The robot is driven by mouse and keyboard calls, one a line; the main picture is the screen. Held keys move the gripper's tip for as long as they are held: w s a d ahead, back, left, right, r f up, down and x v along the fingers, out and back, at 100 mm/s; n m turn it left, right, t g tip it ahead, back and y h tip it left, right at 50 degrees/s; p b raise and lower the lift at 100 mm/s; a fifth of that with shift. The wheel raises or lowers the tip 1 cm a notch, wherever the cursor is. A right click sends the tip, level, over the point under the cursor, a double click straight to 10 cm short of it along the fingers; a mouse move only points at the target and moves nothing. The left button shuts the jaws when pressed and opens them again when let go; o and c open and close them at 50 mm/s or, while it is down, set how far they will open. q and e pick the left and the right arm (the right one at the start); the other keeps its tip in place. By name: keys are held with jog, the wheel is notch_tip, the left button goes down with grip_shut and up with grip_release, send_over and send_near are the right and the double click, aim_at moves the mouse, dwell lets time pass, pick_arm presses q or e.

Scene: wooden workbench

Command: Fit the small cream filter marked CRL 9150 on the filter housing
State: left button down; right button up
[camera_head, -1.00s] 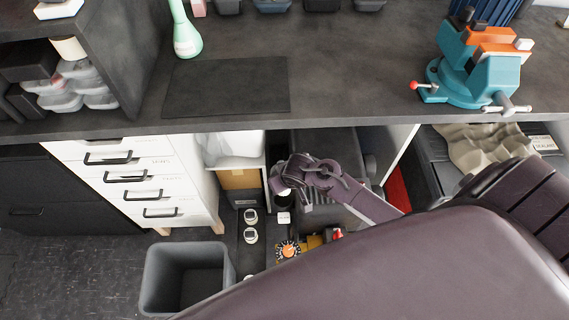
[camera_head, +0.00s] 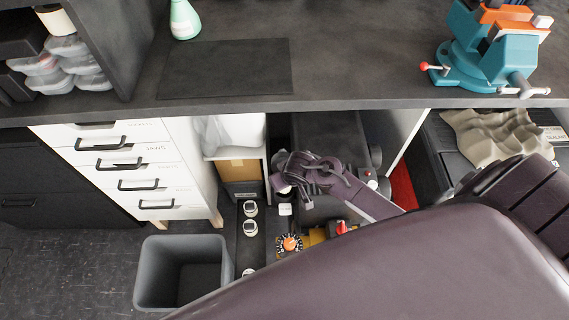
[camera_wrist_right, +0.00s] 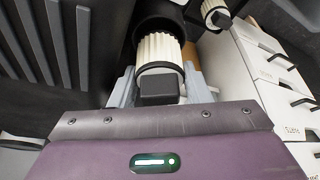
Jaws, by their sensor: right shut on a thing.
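In the right wrist view a cream pleated filter (camera_wrist_right: 158,50) with a dark end cap is between the fingers of my right gripper (camera_wrist_right: 160,88), which is shut on it. Its far end meets a black cylindrical housing (camera_wrist_right: 158,12); I cannot tell whether it is seated or only in front of it. No marking on the filter is readable. A second cream pleated filter (camera_wrist_right: 214,12) shows at the top right. In the head view my right gripper (camera_head: 284,184) is low under the bench, and the held filter is mostly hidden. My left gripper is out of view.
Small pale round items (camera_head: 250,208) stand on a dark surface beside a grey bin (camera_head: 150,270). An orange dial (camera_head: 290,243) is just below my gripper. White drawers (camera_head: 125,170) stand left. The bench top (camera_head: 340,60) overhangs, with a teal vise (camera_head: 490,55) on it.

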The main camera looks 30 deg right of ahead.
dwell(0.6)
jog(key=shift+p, duration=0.7)
dwell(0.4)
jog(key=shift+s+f+b, duration=0.1)
jog(key=shift+f+b, duration=0.45)
jog(key=shift+f, duration=0.4)
dwell(0.4)
